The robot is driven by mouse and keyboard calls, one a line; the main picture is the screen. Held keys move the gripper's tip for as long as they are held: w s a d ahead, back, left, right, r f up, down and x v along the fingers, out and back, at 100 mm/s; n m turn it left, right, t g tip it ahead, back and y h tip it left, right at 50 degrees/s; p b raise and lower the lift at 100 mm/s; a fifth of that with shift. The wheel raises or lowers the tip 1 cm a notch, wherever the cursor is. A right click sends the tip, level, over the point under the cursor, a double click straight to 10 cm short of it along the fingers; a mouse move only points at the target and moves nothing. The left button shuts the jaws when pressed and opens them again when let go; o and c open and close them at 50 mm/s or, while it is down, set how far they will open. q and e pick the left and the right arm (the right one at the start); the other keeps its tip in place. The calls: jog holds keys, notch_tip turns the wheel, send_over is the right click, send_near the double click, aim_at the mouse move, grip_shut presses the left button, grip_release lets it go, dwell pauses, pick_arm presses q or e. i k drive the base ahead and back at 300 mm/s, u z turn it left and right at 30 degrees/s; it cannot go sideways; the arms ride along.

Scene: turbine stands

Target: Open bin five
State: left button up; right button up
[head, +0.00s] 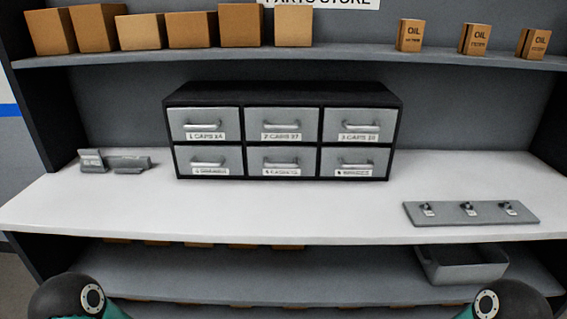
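A dark cabinet (284,92) with six grey drawer bins in two rows stands on the white counter. The top-row labels start with 1, 2 and 3. The bottom-row labels are too blurred to read surely. Counting along the rows, bin five is the bottom middle drawer (265,161), with a horizontal bar handle (281,163) above its white label. All the drawers look shut, their fronts level with the frame. Neither gripper is in view; only dark, rounded parts of my arms show at the bottom left and bottom right corners.
The white counter (300,213) is clear in front of the cabinet. A grey plate with small hooked pieces (470,213) lies at right, and grey blocks (115,162) at left. A shelf (330,53) with boxes hangs above. A grey tray (462,264) sits below the counter.

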aim_at(272, 159)
jog(key=z, duration=1.1)
jog(key=i, duration=0.15)
jog(key=u, duration=2.7)
jog(key=k, duration=0.9)
jog(key=z, duration=0.5)
jog(key=i, duration=1.15)
jog(key=z, duration=0.05)
